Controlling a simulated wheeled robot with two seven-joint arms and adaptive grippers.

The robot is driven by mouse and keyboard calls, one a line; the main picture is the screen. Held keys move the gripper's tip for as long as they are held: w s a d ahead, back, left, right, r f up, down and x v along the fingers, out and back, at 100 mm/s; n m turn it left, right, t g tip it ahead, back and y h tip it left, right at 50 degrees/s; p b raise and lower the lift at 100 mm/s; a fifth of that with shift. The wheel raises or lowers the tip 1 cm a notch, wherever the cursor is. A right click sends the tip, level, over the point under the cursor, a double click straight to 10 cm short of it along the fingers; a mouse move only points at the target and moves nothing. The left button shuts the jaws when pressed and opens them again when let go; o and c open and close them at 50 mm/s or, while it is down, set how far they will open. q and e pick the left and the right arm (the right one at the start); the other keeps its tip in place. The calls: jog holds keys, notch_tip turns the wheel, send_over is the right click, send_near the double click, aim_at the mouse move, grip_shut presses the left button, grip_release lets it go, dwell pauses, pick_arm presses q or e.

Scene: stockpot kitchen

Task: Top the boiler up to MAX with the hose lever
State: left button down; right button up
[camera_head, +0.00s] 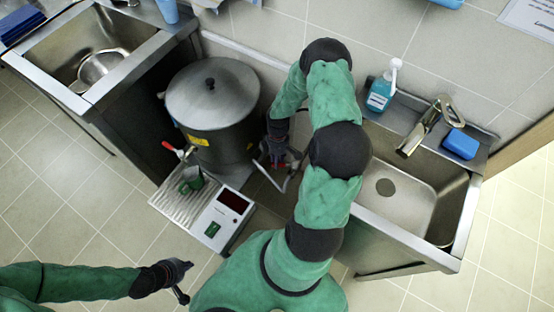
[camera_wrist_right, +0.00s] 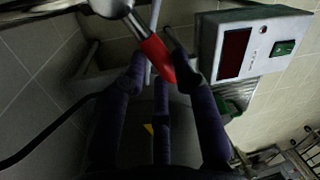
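The boiler (camera_head: 205,138) is a large grey pot with a lid (camera_head: 212,92) on it; its water level and any MAX mark cannot be seen. The hose's red lever (camera_wrist_right: 157,62) hangs from a silver fitting (camera_wrist_right: 113,6) in the right wrist view. My right gripper (camera_wrist_right: 160,58) has its fingers around the lever, one on each side and one behind; whether they clamp it is unclear. In the head view, my right gripper (camera_head: 277,150) is low at the boiler's right side. My left gripper (camera_head: 183,282) is low at the front, away from the boiler, seemingly empty.
Sinks stand left (camera_head: 65,50) and right (camera_head: 410,205). A soap bottle (camera_head: 380,92) stands behind.

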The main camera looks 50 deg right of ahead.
grip_shut()
jog(key=d+m+p, duration=0.1)
jog(key=m, duration=0.1)
jog(key=w+d+m+p, duration=0.1)
jog(key=d+m, duration=0.1)
jog(key=m, duration=0.1)
jog(key=shift+d+t, duration=0.15)
jog(key=shift+t, duration=0.25)
jog(key=o, duration=0.8)
grip_release()
jog(key=r, duration=0.4)
jog(key=d+r, duration=0.1)
jog(key=r, duration=0.3)
jog(key=d+r, duration=0.1)
jog(key=r, duration=0.2)
jog(key=shift+w+d+r, duration=0.1)
jog(key=shift+d+r, duration=0.05)
jog(key=shift+r, duration=0.25)
